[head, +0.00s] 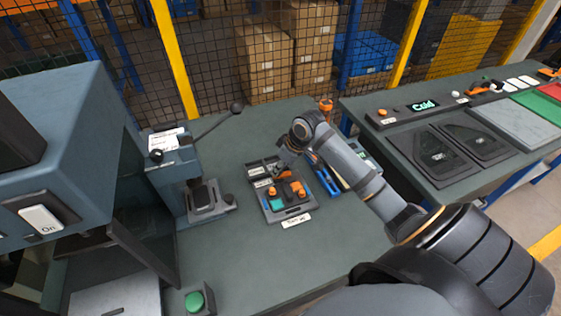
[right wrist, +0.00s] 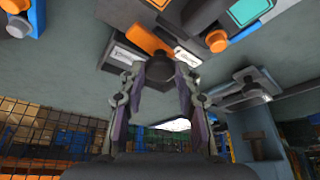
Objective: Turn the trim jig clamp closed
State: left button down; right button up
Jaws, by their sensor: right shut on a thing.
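The trim jig (head: 271,213) sits on the green bench, with a label (head: 297,221) at its front edge. It carries orange and teal parts. My right gripper (head: 284,163) comes down over the far side of the jig, its fingertips partly hidden by the wrist. In the right wrist view its two fingers (right wrist: 160,72) are shut on the dark end of the trim jig clamp (right wrist: 160,57). An orange bar (right wrist: 148,38) of the clamp lies just beyond the fingertips. The clamp's exact angle is hard to tell. My left gripper is out of view.
A lever press (head: 205,197) with a long handle (head: 217,123) stands left of the jig. A green button (head: 195,300) is at the front left. Blue-handled tools (head: 330,177) lie right of the jig, near my arm. A second bench (head: 395,150) holds dark panels. Open bench lies in front.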

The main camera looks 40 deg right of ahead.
jog(key=m+h+p, duration=0.1)
jog(key=m+p, duration=0.2)
jog(key=p, duration=0.1)
jog(key=m+h+p, duration=0.1)
jog(key=m+p, duration=0.3)
jog(key=p, duration=0.1)
jog(key=a+m+h+p, duration=0.1)
jog(key=m+h+p, duration=0.1)
jog(key=m+p, duration=0.2)
jog(key=shift+w+r+p, duration=0.1)
jog(key=shift+r+p, duration=0.2)
jog(key=shift+p, duration=0.05)
jog(key=shift+a+f+m+g+h+p, duration=0.1)
jog(key=shift+m+g+h+p, duration=0.3)
jog(key=shift+m+p, duration=0.6)
jog(key=shift+w+f+m+g+h, duration=0.15)
jog(key=shift+m+g+h, duration=0.3)
jog(key=shift+m, duration=1.15)
jog(key=o, duration=1.1)
jog(key=shift+o, duration=0.2)
